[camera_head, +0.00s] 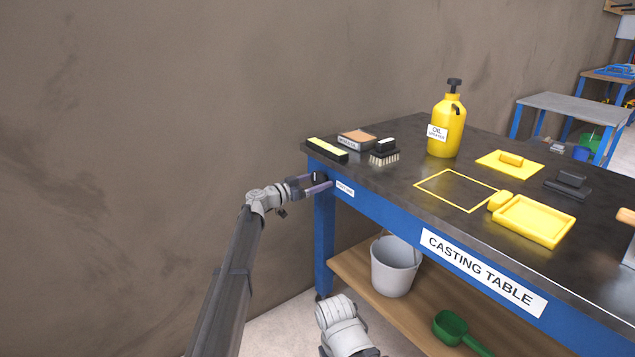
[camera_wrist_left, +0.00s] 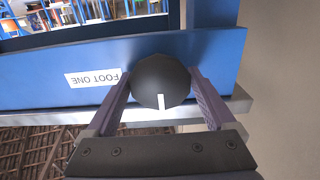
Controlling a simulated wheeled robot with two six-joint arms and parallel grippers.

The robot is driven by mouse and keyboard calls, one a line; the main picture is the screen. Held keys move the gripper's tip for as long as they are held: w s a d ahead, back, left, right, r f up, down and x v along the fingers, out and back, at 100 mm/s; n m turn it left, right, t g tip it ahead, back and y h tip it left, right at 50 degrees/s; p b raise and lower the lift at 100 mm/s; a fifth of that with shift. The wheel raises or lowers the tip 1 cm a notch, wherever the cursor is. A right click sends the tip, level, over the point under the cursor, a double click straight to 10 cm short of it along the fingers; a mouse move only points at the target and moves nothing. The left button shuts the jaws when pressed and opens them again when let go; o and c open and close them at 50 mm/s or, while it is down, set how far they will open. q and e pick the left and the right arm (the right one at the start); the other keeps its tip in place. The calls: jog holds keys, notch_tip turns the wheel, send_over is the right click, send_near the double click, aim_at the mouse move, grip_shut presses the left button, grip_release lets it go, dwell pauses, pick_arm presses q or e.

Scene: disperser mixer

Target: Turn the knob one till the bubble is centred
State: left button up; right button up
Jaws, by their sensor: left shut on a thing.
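The knob (camera_wrist_left: 161,82) is a round black disc with a white mark near its lower edge, on the blue table frame at the corner. It sits beside the upside-down FOOT ONE label (camera_wrist_left: 93,78) in the left wrist view. My left gripper (camera_head: 325,184) is at the table's left corner, with its two purple-grey fingers on either side of the knob, shut on it. In the head view the knob is small and partly hidden by the fingers. A black block with a yellow strip (camera_head: 327,149) lies above on the corner; I cannot make out a bubble in it.
A bucket (camera_head: 395,266) and a green scoop (camera_head: 455,328) stand on the lower shelf. A bare wall is at left.

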pick_arm(q)
jog(key=n, duration=1.1)
jog(key=shift+n, duration=0.3)
dwell(0.5)
jog(key=o, duration=1.1)
jog(key=shift+a, duration=0.1)
jog(key=v, duration=0.7)
jog(key=shift+s+a, duration=0.2)
